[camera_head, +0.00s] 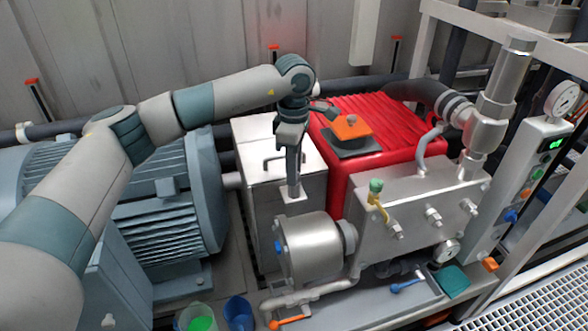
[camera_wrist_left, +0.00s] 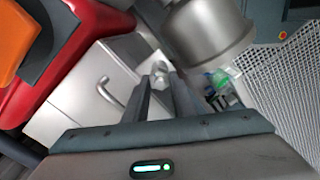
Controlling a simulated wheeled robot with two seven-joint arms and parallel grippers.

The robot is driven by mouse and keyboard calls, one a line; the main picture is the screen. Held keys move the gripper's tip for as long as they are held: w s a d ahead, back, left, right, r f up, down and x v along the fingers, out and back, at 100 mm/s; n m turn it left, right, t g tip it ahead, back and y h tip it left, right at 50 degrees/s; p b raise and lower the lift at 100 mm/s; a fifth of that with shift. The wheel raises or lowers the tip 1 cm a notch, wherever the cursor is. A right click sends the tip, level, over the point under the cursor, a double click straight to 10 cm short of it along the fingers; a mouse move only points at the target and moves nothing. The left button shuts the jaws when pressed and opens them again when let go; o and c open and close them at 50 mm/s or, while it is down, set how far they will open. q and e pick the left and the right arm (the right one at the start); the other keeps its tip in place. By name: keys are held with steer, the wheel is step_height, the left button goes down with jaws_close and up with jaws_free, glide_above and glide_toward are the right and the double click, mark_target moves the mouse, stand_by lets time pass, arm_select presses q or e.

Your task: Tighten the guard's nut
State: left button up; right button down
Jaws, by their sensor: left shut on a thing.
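The guard (camera_head: 258,134) is a pale metal box with a bar handle, standing between the blue-grey motor and the red cover. It also shows in the left wrist view (camera_wrist_left: 82,92), with its handle left of the fingers. The fingers hide most of the nut. My right gripper is not in view.
A steel cylinder (camera_head: 312,248) stands close in front of the left gripper. The red cover (camera_head: 385,120) bears an orange block (camera_head: 351,127). The motor (camera_head: 165,215) is at left. Green (camera_head: 198,318) and blue (camera_head: 238,310) buckets stand at the front. Pipes and a control panel fill the right.

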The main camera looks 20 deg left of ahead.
arm_select(q)
steer(key=o, duration=1.1)
steer(key=shift+c, duration=0.2)
steer(key=shift+r, duration=0.15)
steer(key=shift+r, duration=0.6)
step_height(320, 180, up, 16)
steer(key=b, duration=0.1)
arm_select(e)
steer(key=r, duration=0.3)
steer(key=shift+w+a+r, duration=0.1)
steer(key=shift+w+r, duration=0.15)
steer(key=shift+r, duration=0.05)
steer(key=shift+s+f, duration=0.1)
